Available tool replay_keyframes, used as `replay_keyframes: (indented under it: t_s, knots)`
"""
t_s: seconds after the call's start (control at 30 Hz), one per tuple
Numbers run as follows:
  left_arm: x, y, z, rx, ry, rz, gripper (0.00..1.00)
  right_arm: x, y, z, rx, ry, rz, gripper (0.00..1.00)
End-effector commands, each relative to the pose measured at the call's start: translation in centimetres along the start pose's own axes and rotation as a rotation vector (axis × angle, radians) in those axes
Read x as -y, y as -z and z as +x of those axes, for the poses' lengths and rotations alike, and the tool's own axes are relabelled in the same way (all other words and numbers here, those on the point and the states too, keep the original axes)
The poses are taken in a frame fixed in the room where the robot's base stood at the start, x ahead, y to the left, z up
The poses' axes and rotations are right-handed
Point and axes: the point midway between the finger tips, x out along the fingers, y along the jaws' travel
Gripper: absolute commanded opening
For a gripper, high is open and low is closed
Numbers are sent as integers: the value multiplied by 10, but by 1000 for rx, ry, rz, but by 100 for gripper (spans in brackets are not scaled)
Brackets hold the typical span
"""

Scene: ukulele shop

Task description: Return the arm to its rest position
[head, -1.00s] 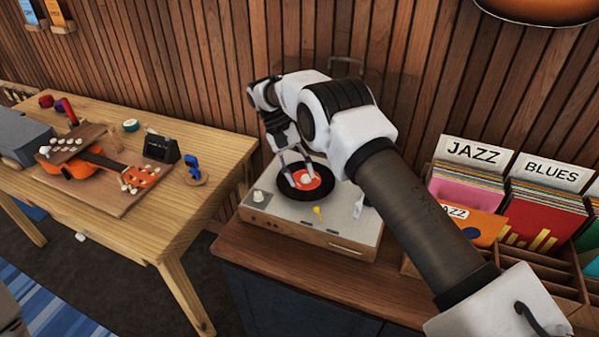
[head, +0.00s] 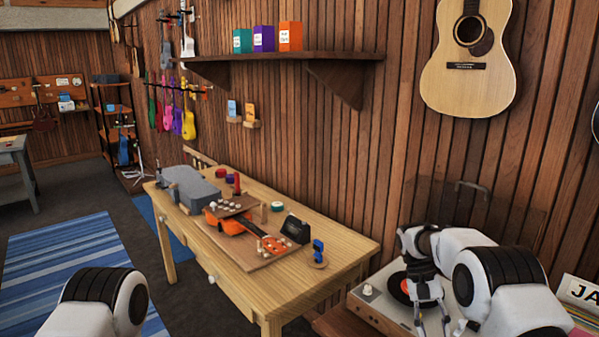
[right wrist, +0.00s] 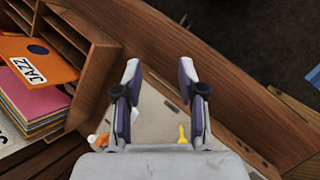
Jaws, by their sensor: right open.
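My right arm reaches in from the lower right of the head view. Its gripper (head: 432,318) hangs in front of the black record with its red label (head: 398,291) on the turntable (head: 372,302). In the right wrist view the two fingers of this gripper (right wrist: 160,72) stand apart with nothing between them. Part of the pale turntable top (right wrist: 155,118) with a small yellow piece (right wrist: 182,133) shows beyond them. At the lower left of the head view only a rounded joint of my left arm shows; its gripper is out of frame.
A wooden record crate (right wrist: 95,75) stands close on the left in the right wrist view. A wooden table (head: 350,250) with an orange ukulele (head: 232,222) is left of the turntable. A guitar (head: 470,60) hangs on the wall. A striped rug (head: 60,260) covers the floor.

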Motion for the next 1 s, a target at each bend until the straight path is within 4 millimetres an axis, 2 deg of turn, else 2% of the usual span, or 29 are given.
replay_keyframes:
  t_s: [0.27,0.47,0.53,0.63,0.7,0.8,0.9,1.0]
  knots:
    - [0,1,2,-4,0,0,40,8,-28,80,174,-45,-45,40]
    - [0,1,3,-2,0,0,40,20,-54,163,232,-30,-99,40]
    - [0,1,4,-2,0,0,40,26,-68,199,239,-12,-125,40]
    - [0,1,5,-2,0,0,40,35,-103,264,236,33,-167,40]
    - [0,1,5,-2,0,0,40,40,-140,314,206,82,-195,40]
    - [0,1,6,-3,0,0,40,42,-191,363,121,153,-220,40]
    - [0,1,6,-3,0,0,40,39,-231,387,-8,211,-234,40]
    - [0,1,6,-2,0,0,40,35,-248,387,-176,251,-242,40]
